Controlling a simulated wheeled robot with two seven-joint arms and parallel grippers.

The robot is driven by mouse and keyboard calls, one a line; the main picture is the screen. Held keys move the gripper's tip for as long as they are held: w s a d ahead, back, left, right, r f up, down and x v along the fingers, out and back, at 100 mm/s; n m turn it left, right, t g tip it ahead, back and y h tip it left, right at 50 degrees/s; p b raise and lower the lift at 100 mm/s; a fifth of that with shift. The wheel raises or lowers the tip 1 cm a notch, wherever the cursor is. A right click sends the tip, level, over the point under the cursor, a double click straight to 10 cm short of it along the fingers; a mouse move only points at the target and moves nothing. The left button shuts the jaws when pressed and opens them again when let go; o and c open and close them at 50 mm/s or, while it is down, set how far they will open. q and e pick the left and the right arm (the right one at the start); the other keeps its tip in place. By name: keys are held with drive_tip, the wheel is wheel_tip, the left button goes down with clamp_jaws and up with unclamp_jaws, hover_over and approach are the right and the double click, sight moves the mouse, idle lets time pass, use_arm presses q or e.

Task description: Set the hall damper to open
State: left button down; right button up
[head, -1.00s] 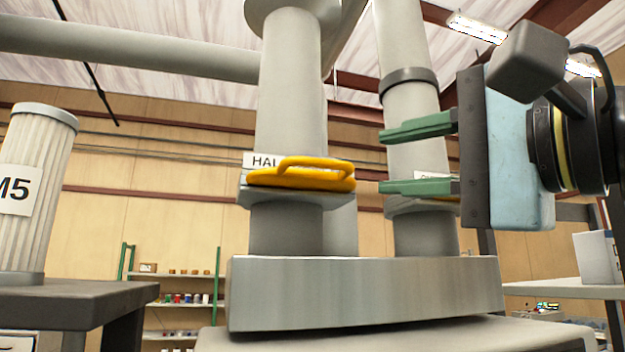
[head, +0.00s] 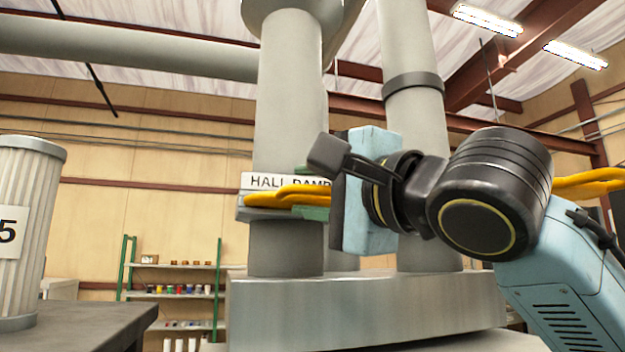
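The hall damper's yellow handle (head: 275,198) sits across the vertical grey duct, under a white label (head: 268,182) reading "HALL DAMP…", its end hidden. My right gripper (head: 308,193) is at the handle's right part, pointing left. One green finger shows just below the handle; only a sliver of the other shows above the label. The fingers look apart, with the handle between their heights. The gripper's body hides the handle's right end, so contact cannot be told. My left gripper is not in view.
A second grey duct (head: 413,120) stands right behind my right wrist. Both ducts rise from a grey metal box (head: 260,310). A ribbed canister (head: 28,220) stands on a dark table (head: 90,325) at left. Shelves (head: 172,267) are far behind. A yellow shape (head: 585,183) shows behind my arm.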

clamp_jaws()
drive_tip(key=shift+r, duration=0.15)
drive_tip(key=shift+d, duration=0.1)
